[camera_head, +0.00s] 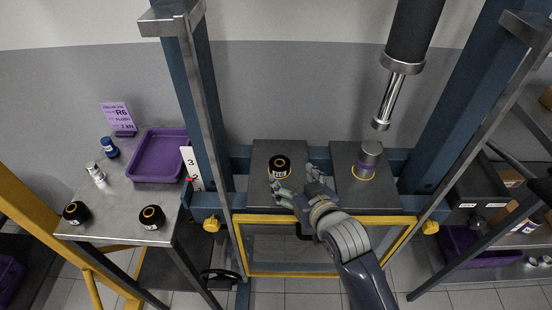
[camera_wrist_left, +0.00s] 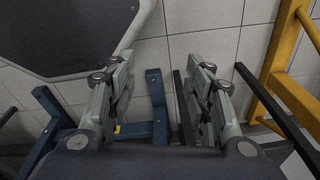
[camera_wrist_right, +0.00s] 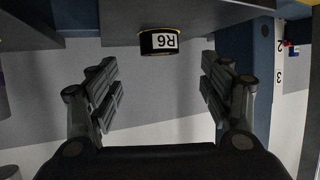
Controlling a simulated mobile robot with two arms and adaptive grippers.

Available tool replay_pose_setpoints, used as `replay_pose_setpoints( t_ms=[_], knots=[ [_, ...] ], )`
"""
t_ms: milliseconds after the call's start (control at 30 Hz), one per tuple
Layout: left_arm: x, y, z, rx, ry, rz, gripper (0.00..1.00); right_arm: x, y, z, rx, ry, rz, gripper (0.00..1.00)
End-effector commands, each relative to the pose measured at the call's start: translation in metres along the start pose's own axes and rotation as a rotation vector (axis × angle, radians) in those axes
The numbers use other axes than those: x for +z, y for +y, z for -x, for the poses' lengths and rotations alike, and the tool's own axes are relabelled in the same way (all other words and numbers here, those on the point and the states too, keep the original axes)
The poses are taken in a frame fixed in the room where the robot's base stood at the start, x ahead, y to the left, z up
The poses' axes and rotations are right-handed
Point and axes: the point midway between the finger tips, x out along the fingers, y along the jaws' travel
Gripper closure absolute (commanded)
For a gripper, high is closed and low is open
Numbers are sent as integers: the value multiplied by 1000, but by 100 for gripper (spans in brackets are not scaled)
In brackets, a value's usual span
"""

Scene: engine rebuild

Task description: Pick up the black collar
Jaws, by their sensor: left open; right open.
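A black collar (camera_head: 279,167) with a yellow-edged top stands on the left dark plate (camera_head: 262,200) of the press. My right gripper (camera_head: 291,187) is open and empty, just on the near side of this collar. Its spread fingers also show in the right wrist view (camera_wrist_right: 160,80). Two similar black collars, one at left (camera_head: 76,213) and one at right (camera_head: 152,217), stand on the side table. My left gripper (camera_wrist_left: 158,72) is open and empty above the floor.
A grey cylinder (camera_head: 370,156) stands on the right press plate, below the press ram (camera_head: 390,100). The side table (camera_head: 115,222) also holds a purple tray (camera_head: 158,178), small bottles (camera_head: 96,173) and a purple R6 sign (camera_head: 118,117). Blue press posts flank the plates.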

Motion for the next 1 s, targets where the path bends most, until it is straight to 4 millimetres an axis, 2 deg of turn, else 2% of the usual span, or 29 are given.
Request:
replay_pose_setpoints(
  t_ms=[33, 200, 300, 433, 600, 700, 833, 1000],
  knots=[
    [12, 4, 3, 4, -18, 0, 53, -2, 0, -8, 0, -1, 0, 28],
    [49, 22, 9, 25, -74, 2, 53, -1, 0, -31, 0, -1, 0, 28],
    [59, 30, 11, 35, -87, 1, 53, -1, 0, -38, 0, 0, 0, 28],
    [50, 28, 12, 33, -76, 0, 53, -1, 0, -44, 0, -1, 0, 28],
    [19, 19, 20, 23, -30, 0, 53, -4, 1, -61, 0, -2, 0, 28],
    [10, 16, 23, 20, -17, 2, 53, -3, 1, -74, 0, -2, 0, 28],
    [14, 15, 24, 18, -25, 3, 53, -2, 1, -87, 0, -1, 0, 28],
    [27, 15, 26, 18, -44, 3, 53, -1, 1, -93, 0, -2, 0, 28]
  ],
)
